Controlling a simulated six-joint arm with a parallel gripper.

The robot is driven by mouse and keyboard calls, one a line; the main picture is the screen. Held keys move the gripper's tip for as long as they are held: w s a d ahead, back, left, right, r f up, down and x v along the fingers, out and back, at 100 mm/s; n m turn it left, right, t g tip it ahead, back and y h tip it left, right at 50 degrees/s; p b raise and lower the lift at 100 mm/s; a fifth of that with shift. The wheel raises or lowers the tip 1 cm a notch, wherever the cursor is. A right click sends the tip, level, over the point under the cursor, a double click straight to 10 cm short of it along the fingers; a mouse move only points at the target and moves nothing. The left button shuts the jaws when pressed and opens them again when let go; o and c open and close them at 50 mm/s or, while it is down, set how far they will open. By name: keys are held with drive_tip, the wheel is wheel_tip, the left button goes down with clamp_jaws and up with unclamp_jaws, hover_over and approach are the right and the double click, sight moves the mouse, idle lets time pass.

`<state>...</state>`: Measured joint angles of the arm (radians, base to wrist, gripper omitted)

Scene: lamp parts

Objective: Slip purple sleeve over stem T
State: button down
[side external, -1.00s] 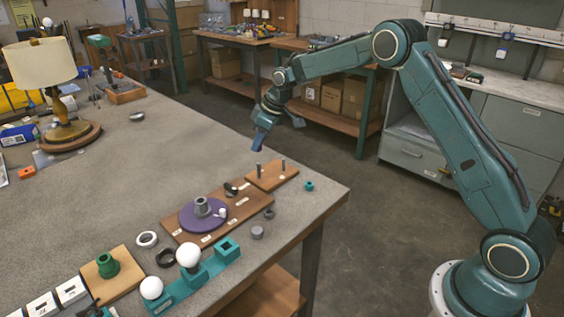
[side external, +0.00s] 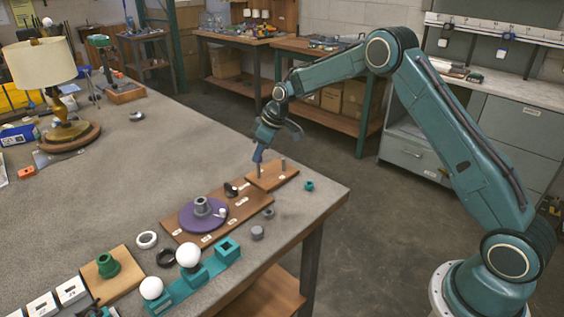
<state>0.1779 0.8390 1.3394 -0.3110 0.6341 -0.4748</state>
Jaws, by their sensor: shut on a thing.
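My gripper (side external: 259,160) points down over the small wooden board (side external: 274,177) near the table's far right corner. Its narrow blue-purple end is shut on the top of a slim upright piece (side external: 259,171) at the left of that board. The grip hides much of this piece, and I cannot tell whether it is the purple sleeve. A second slim grey post (side external: 283,164) stands on the right of the board. A grey collar (side external: 201,205) stands on a purple disc (side external: 188,222) on the brown board (side external: 176,232). I cannot tell which part is stem T.
White balls (side external: 189,256) sit on a teal holder (side external: 212,266) at the front edge. Black and white rings (side external: 147,240) and a green part (side external: 108,265) lie to the left. A lamp (side external: 62,100) stands at the back left. The middle of the table is clear.

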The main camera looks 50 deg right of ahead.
sight(261, 178)
drive_tip(key=shift+f, duration=0.1)
idle(0.5)
drive_tip(key=shift+f, duration=1.8)
drive_tip(key=shift+f, duration=1.25)
idle(2.2)
drive_tip(key=c, duration=1.2)
unclamp_jaws()
drive_tip(key=v, duration=1.3)
drive_tip(key=shift+s+d+r, duration=0.15)
drive_tip(key=shift+r, duration=0.2)
